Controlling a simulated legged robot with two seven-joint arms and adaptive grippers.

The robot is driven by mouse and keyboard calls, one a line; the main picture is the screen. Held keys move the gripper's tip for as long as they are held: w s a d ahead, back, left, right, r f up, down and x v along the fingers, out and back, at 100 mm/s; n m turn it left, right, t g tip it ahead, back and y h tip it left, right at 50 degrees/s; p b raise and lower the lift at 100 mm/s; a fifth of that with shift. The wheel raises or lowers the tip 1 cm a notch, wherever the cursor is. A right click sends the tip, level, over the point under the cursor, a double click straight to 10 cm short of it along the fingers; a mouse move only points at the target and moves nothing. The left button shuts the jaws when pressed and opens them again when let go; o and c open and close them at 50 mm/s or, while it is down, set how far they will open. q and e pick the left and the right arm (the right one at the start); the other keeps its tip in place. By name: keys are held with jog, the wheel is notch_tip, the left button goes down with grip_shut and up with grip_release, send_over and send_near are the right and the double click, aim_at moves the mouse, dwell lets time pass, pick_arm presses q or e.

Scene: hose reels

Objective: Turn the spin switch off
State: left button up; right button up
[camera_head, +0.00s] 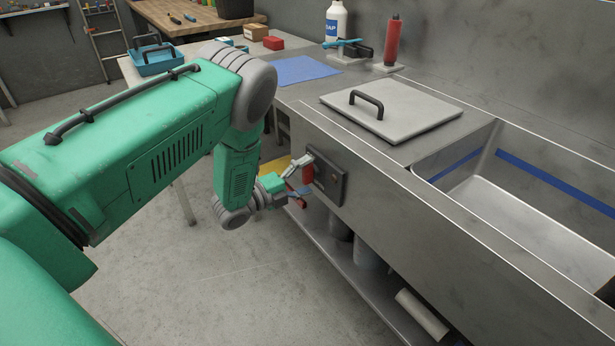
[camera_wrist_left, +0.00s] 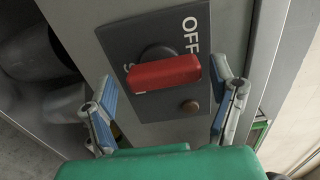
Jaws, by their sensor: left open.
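The spin switch is a red knob (camera_wrist_left: 165,73) on a dark panel (camera_wrist_left: 122,42) fixed to the front of the metal counter. The panel also shows in the head view (camera_head: 327,178), with the red knob (camera_head: 308,166) partly covered by my gripper. The word OFF is readable on the panel, and the knob hides most of another label. My left gripper (camera_wrist_left: 160,98) is open, its blue-padded fingers on either side of the knob. I see gaps between the fingers and the knob. My right gripper is not in view.
A sink basin (camera_head: 540,215) is set in the counter at the right. A lid (camera_head: 390,108) with a dark handle lies on the counter above the panel. Below is a shelf (camera_head: 345,262) with grey containers. The floor (camera_head: 190,290) at left is open.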

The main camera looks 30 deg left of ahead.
pick_arm(q)
jog(key=v, duration=1.1)
jog(key=shift+s, duration=0.25)
jog(key=shift+a+f, duration=0.1)
jog(key=shift+f, duration=0.05)
jog(key=s+d+f+n+g+y, duration=0.5)
jog(key=s+d+f+n+g, duration=0.1)
jog(key=f+n, duration=0.45)
jog(key=s+d+n+g, duration=0.2)
jog(key=s+n+g, duration=0.1)
jog(key=s, duration=0.4)
jog(key=s+d+f+n+g+y, duration=0.1)
jog(key=s+d+n+g, duration=0.1)
jog(key=s, duration=0.5)
jog(key=s+d+f+n+g+y, duration=0.1)
jog(key=s+d+n+g, duration=0.2)
jog(key=s+n+g, duration=0.2)
jog(key=s+n, duration=0.1)
jog(key=s, duration=0.2)
jog(key=shift+s+n, duration=0.15)
jog(key=shift+n, duration=0.1)
